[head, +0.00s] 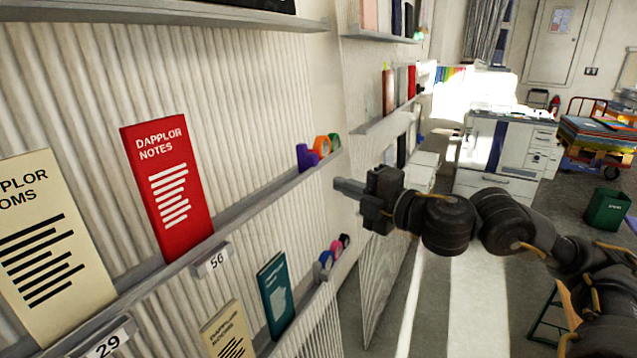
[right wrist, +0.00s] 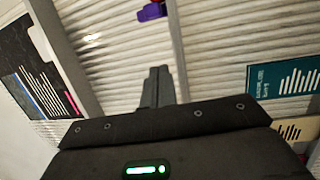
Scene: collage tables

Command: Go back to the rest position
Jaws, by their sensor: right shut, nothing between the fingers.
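My right gripper (head: 347,187) is shut and empty, held in the air in front of the shelf wall, near the right end of the middle shelf. In the right wrist view its shut fingers (right wrist: 158,86) point at the ribbed panel, with a purple item (right wrist: 151,11) beyond them. My right arm comes in from the right of the head view. My left gripper is not in view.
A red booklet (head: 168,186) and a cream booklet (head: 50,250) stand on the shelf at left. Tape rolls (head: 321,146) sit at its right end. A teal booklet (head: 274,295) stands lower. A printer (head: 505,155) and a green bin (head: 606,209) stand beyond the open floor.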

